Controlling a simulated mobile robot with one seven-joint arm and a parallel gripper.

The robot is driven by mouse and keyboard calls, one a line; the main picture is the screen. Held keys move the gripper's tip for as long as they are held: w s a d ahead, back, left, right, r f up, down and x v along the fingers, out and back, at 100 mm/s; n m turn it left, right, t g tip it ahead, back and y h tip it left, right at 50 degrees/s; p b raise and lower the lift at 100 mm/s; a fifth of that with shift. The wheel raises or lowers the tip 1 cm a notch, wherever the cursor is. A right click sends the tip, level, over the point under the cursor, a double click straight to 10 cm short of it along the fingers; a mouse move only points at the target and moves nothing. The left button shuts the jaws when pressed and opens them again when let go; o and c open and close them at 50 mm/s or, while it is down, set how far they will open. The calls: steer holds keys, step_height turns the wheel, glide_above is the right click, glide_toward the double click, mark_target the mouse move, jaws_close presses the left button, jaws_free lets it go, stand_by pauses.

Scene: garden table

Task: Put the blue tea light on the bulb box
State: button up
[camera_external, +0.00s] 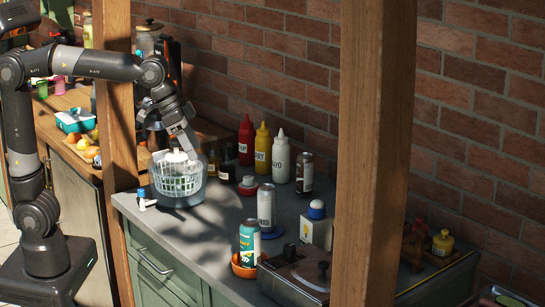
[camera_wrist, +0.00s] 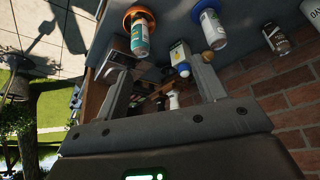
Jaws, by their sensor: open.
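The bulb box (camera_external: 316,234), white with a yellow picture, stands upright on the grey counter right of the middle in the external view. A small blue-and-white round thing, apparently the blue tea light (camera_external: 316,209), sits on its top. In the wrist view the box (camera_wrist: 178,50) and the blue-and-white thing (camera_wrist: 183,70) show beyond the fingers, small and far off. My gripper (camera_external: 190,148) is above the right side of the basket, well left of the box. In the wrist view its fingers (camera_wrist: 162,75) are spread apart, with nothing visibly held between them.
A basket (camera_external: 182,187) stands below my gripper. A silver can (camera_external: 266,207) and a teal can in an orange bowl (camera_external: 244,267) are left of the box. Sauce bottles (camera_external: 263,148) line the wall. A wooden post (camera_external: 367,150) hides some counter on the right.

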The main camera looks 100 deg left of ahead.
steer(key=s+d+f, duration=0.1)
steer(key=s+f, duration=0.2)
steer(key=s, duration=0.4)
steer(key=s+d+f+m, duration=0.1)
steer(key=s+f, duration=0.2)
steer(key=s, duration=0.5)
steer(key=s+d+f, duration=0.1)
steer(key=s+f, duration=0.2)
steer(key=s, duration=0.4)
steer(key=shift+s+d+f+t, duration=0.15)
steer(key=shift+s+f+t, duration=0.15)
steer(key=shift+s+f, duration=0.1)
